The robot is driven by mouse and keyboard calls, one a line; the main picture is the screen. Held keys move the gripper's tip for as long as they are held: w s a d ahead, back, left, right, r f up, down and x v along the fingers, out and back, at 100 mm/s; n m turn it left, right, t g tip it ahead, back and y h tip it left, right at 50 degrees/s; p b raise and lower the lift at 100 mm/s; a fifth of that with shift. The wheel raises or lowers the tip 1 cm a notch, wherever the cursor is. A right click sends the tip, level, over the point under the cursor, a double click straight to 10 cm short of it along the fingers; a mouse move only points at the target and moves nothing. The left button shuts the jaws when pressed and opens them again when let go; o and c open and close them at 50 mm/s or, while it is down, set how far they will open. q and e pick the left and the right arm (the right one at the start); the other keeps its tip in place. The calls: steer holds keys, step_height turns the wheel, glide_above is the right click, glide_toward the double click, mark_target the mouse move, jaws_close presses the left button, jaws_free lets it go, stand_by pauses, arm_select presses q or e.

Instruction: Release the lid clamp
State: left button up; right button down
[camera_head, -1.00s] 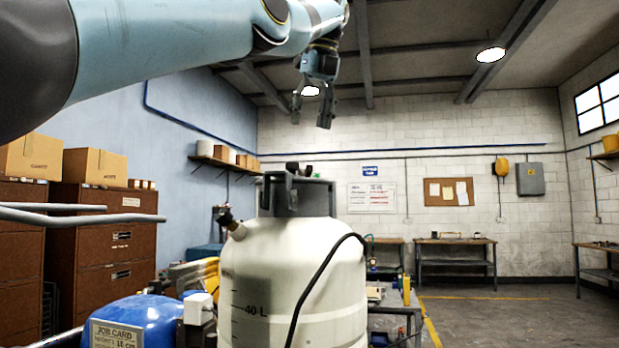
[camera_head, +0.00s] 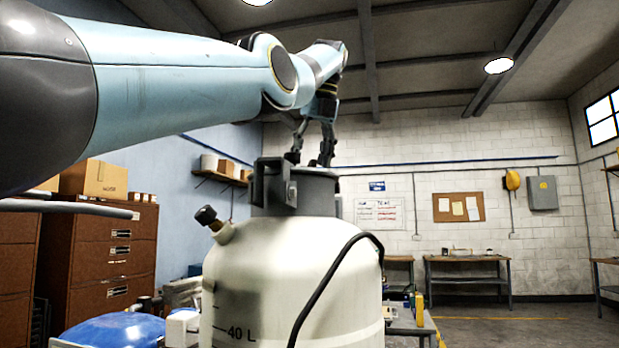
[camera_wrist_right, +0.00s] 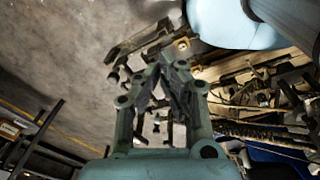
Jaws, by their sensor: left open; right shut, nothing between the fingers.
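The white tank (camera_head: 290,275) with a "40 L" mark stands in the middle of the head view. Its grey lid (camera_head: 318,180) sits on the neck. A dark grey bracket, seemingly the lid clamp (camera_head: 272,188), rises at the lid's front left; I cannot tell how its lever stands. My left gripper (camera_head: 309,158) is open and empty, fingers pointing down just above the lid, behind the bracket's top. Contact cannot be told. My right gripper (camera_wrist_right: 158,60) is shut and empty in the right wrist view, and out of the head view.
A black hose (camera_head: 325,285) curves down the tank's front. A capped side port (camera_head: 212,222) sticks out at its left shoulder. A blue rounded body (camera_head: 115,332) is at lower left, near brown cabinets (camera_head: 110,255). Open floor (camera_head: 530,325) lies at right.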

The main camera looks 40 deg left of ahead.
arm_select(q)
steer(key=shift+x, duration=0.9)
steer(key=shift+w+a+f, duration=0.1)
steer(key=shift+a+f, duration=0.15)
steer(key=shift+f, duration=0.15)
arm_select(e)
steer(key=shift+w+a+f, duration=0.2)
steer(key=shift+w+f, duration=0.15)
steer(key=shift+f, duration=0.05)
steer(key=shift+a, duration=0.1)
